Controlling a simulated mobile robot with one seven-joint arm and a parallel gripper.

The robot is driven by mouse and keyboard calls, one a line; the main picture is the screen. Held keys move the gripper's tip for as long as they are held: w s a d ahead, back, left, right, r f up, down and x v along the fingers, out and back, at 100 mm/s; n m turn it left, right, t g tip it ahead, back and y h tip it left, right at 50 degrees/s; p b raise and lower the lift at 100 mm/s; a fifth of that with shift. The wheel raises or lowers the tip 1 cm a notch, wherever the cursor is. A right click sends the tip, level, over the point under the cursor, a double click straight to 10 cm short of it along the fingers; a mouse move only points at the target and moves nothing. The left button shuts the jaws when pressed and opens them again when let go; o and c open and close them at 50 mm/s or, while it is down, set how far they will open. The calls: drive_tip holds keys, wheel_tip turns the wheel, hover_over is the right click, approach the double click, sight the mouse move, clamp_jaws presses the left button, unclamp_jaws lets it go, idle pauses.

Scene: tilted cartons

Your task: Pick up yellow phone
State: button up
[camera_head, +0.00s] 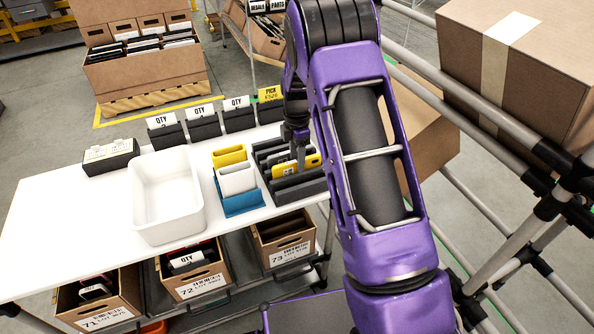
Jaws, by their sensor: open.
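A yellow phone (310,162) stands tilted in a slot of a dark rack (300,190) at the right end of the white table. My gripper (300,152) points down over this rack, right at the phone's upper edge. The jaws are open; the picture is too small to tell whether they touch the phone. My purple arm hides part of the space right of the rack. Another yellow item (229,154) leans in a blue holder (243,203) left of the rack, behind a white one (237,178).
An empty white bin (167,235) stands left of the blue holder. Dark sign stands (203,127) line the table's back edge, with a black box (111,157) at left. Cartons (285,235) sit below the table. A pipe frame with large boxes (520,65) is at right.

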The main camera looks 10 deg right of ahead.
drive_tip(key=shift+r, duration=0.1)
clamp_jaws()
idle(0.3)
